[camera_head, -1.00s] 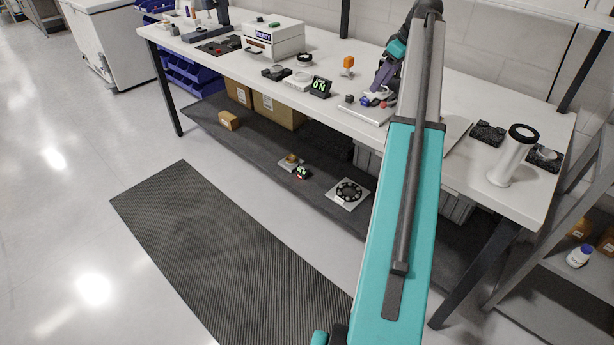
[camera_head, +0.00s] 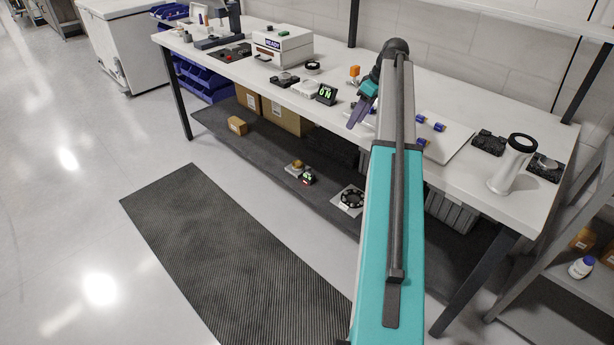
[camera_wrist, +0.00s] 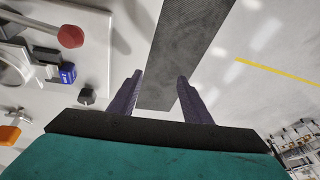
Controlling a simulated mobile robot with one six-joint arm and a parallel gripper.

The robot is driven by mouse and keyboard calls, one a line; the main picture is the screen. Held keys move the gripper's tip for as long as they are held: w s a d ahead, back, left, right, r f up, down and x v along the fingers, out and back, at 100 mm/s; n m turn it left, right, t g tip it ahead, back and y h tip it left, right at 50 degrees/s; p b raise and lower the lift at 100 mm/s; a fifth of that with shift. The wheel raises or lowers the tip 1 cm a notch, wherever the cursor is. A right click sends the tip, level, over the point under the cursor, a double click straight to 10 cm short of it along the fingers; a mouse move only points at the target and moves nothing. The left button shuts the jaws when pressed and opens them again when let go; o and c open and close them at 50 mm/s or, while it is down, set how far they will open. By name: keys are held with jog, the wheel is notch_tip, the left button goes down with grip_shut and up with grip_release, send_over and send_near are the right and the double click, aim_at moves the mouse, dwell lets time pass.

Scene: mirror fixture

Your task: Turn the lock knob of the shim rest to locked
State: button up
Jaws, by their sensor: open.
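The white fixture plate (camera_head: 455,141) lies on the bench, partly behind my arm, with small blue parts (camera_head: 439,127) on it. In the wrist view a red knob (camera_wrist: 70,36) on a metal shaft, a blue block (camera_wrist: 67,72) and a small black knob (camera_wrist: 87,96) show at the left. I cannot tell which part is the shim rest or its lock knob, nor read a lock state. My gripper (camera_wrist: 160,76) is open and empty, to the right of these parts in the wrist view. In the head view its purple fingers (camera_head: 357,113) hang near the bench's front edge.
An orange block (camera_head: 355,71) stands behind my gripper. A small display (camera_head: 326,94) sits to its left. A white cylinder (camera_head: 511,165) stands at the right end of the bench. A dark mat (camera_head: 215,250) lies on the open floor in front.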

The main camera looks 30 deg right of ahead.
jog(key=w+a+f+n+g+y+p, duration=0.1)
jog(key=w+a+f+g, duration=0.1)
jog(key=a+f, duration=1.6)
jog(key=shift+f+g, duration=0.25)
jog(key=shift+g, duration=0.25)
jog(key=shift+a, duration=0.1)
dwell(0.4)
